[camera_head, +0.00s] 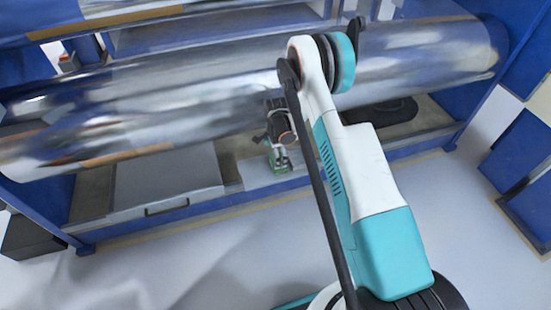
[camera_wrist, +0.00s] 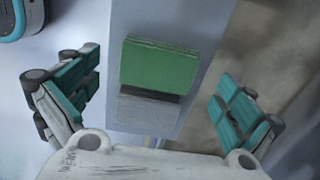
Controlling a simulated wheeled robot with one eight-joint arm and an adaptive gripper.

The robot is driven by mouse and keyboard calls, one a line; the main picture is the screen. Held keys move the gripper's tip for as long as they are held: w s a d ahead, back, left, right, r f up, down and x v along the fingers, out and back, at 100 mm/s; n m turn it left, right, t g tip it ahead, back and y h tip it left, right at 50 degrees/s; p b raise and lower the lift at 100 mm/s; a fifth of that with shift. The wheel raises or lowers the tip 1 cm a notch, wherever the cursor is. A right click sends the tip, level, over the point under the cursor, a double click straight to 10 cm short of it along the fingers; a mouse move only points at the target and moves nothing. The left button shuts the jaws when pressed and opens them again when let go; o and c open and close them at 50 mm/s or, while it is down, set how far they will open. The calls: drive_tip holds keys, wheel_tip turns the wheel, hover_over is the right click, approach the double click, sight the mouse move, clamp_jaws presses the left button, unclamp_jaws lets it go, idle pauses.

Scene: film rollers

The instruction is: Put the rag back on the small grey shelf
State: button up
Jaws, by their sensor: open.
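The rag (camera_wrist: 160,65) appears as a folded green piece in the wrist view, lying on a light grey surface that looks like the small grey shelf (camera_wrist: 175,18). A grey block (camera_wrist: 146,112) with a dark strip sits right beside its near edge; I cannot tell if it belongs to the rag. My gripper (camera_wrist: 157,88) is open and empty, its teal fingers apart on either side of the rag, not touching it. In the head view my gripper (camera_head: 280,157) is small, low over the grey shelf (camera_head: 258,181), and hides much of what lies under it.
Large shiny film rollers (camera_head: 150,100) cross the blue rack just above my gripper and close to my arm. A grey drawer box (camera_head: 165,187) stands left on the lower deck. A dark object (camera_head: 385,110) lies to the right. The floor in front is clear.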

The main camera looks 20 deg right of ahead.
wheel_tip(320, 180, up, 25)
drive_tip(key=s+n+t+p, duration=0.2)
drive_tip(key=n, duration=0.2)
drive_tip(key=s+a+r+n+t, duration=0.1)
drive_tip(key=s+r+n, duration=0.1)
drive_tip(key=s+r, duration=0.35)
drive_tip(key=s+a+r+n, duration=0.1)
drive_tip(key=s+r+n, duration=0.15)
drive_tip(key=r, duration=0.55)
drive_tip(key=s+r+n+t, duration=0.1)
drive_tip(key=s+r+n, duration=0.1)
drive_tip(key=s, duration=0.6)
drive_tip(key=s+a+r+n+t, duration=0.1)
drive_tip(key=s+r+n, duration=0.2)
drive_tip(key=s, duration=0.5)
drive_tip(key=s+r+n+t, duration=0.2)
drive_tip(key=s+n, duration=0.2)
drive_tip(key=s, duration=0.4)
drive_tip(key=shift+s+a+r, duration=0.15)
drive_tip(key=shift+a+r, duration=0.2)
drive_tip(key=shift+n, duration=0.25)
